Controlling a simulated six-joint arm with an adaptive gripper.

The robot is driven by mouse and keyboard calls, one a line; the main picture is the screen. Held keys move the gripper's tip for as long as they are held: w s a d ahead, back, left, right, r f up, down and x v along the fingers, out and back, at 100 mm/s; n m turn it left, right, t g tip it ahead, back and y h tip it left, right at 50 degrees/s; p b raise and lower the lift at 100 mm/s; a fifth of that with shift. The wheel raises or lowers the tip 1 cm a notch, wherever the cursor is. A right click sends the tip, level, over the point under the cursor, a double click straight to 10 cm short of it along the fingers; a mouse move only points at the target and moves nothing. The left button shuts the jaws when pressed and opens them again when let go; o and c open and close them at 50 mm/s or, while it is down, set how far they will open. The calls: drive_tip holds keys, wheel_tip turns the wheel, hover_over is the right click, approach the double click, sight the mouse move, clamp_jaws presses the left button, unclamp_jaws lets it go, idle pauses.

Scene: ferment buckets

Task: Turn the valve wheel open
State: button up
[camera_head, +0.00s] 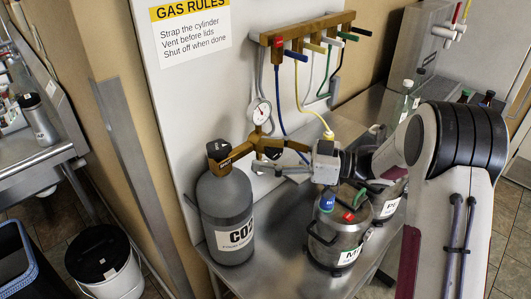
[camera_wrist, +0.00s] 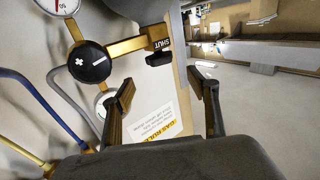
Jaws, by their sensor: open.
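The grey CO2 cylinder (camera_head: 226,205) stands upright on the steel bench, with a brass valve and regulator on top. A black valve wheel (camera_head: 218,149) is at the cylinder's top. In the wrist view a black piece, seemingly this wheel (camera_wrist: 160,58), is seen edge-on beside a tag reading SHUT (camera_wrist: 166,43). A round black regulator knob (camera_wrist: 91,62) with plus and minus marks is left of it. My gripper (camera_head: 262,168) is to the right of the wheel in the head view. In the wrist view its fingers (camera_wrist: 164,95) are apart, with nothing between them.
A pressure gauge (camera_head: 260,111) and hose manifold (camera_head: 300,38) are by the white panel. A steel bucket (camera_head: 338,235) with a blue and a red fitting stands below my gripper. Bottles (camera_head: 405,95) stand behind. Hoses hang close to my gripper.

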drive_tip(key=shift+a, duration=0.1)
drive_tip(key=m+t+h, duration=0.2)
drive_tip(key=m+t, duration=0.2)
drive_tip(key=t, duration=0.1)
approach(209, 144)
drive_tip(key=shift+s+f, duration=0.2)
drive_tip(key=shift+f, duration=0.05)
drive_tip(key=shift+w+f+t, duration=0.1)
drive_tip(key=shift+w+t, duration=0.1)
drive_tip(key=shift+t, duration=0.1)
drive_tip(key=shift+x, duration=3.75)
